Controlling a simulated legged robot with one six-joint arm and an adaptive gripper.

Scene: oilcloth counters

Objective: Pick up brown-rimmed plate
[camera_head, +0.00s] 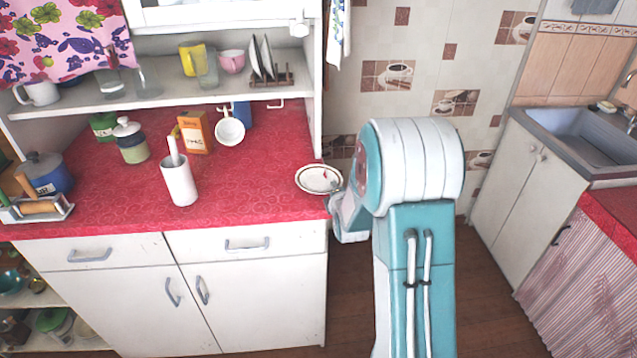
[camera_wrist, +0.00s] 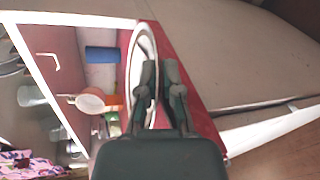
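The brown-rimmed plate (camera_head: 317,178) is white with a dark rim line. In the head view it is at the right edge of the red counter, its right side reaching past that edge. I cannot tell whether it rests fully on the counter. In the wrist view the plate (camera_wrist: 136,45) shows nearly edge-on, partly hidden by the left finger. My gripper (camera_wrist: 160,72) has its two dark fingers apart, with a narrow gap at the plate's rim. I cannot tell whether either finger touches it. In the head view my gripper (camera_head: 337,203) is mostly hidden, beside the plate's right side.
A shelf (camera_head: 180,92) with cups and a plate rack is above. Open floor lies right of the counter, before the sink (camera_head: 580,135).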

